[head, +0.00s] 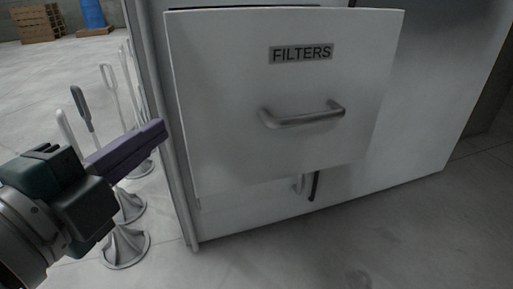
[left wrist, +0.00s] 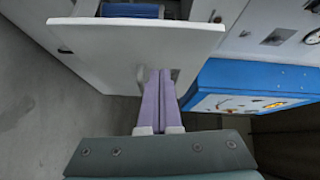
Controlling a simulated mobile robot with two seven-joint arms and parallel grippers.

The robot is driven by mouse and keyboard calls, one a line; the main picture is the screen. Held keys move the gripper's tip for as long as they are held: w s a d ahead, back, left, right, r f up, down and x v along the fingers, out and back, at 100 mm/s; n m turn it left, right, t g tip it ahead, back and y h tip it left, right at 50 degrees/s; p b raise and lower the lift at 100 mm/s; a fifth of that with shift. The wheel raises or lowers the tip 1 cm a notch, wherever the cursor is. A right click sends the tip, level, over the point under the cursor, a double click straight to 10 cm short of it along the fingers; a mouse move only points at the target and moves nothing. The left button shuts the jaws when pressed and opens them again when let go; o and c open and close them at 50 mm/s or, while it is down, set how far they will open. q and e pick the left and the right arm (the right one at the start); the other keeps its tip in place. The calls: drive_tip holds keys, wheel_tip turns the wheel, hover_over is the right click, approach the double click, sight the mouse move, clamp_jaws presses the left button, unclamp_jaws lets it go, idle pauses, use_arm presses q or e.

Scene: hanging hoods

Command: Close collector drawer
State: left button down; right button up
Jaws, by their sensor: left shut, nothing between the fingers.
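The collector drawer (head: 225,90) has a white front with a "FILTERS" label (head: 301,53) and a grey bar handle (head: 302,115). In the left wrist view the drawer front (left wrist: 120,38) stands out from the cabinet, so the drawer is open. A blue item (left wrist: 132,10) shows inside it. My left gripper (head: 160,131) is shut and empty, its purple fingers just left of the drawer front in the head view. In the left wrist view the fingers (left wrist: 160,73) point at the front and partly cover the handle. I cannot tell whether they touch. My right gripper is out of view.
The white cabinet (head: 425,115) surrounds the drawer. Several grey stands with loops (head: 126,245) are on the floor at left. A blue panel (left wrist: 255,80) is right of the drawer in the left wrist view. Wooden crates (head: 37,22) and a blue barrel (head: 92,13) are far back.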

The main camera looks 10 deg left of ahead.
use_arm(q)
wheel_tip(320, 180, down, 8)
drive_tip(key=d+m+h+b, duration=0.2)
drive_tip(key=m+b, duration=0.1)
drive_tip(key=b, duration=0.2)
approach(230, 126)
drive_tip(key=w+d, duration=0.1)
drive_tip(key=d, duration=0.2)
drive_tip(key=w, duration=0.1)
drive_tip(key=w+a, duration=0.1)
drive_tip(key=w, duration=0.1)
drive_tip(key=shift+w+b, duration=0.3)
drive_tip(key=shift+w, duration=0.05)
drive_tip(key=shift+w+a, duration=0.3)
drive_tip(key=shift+w, duration=0.2)
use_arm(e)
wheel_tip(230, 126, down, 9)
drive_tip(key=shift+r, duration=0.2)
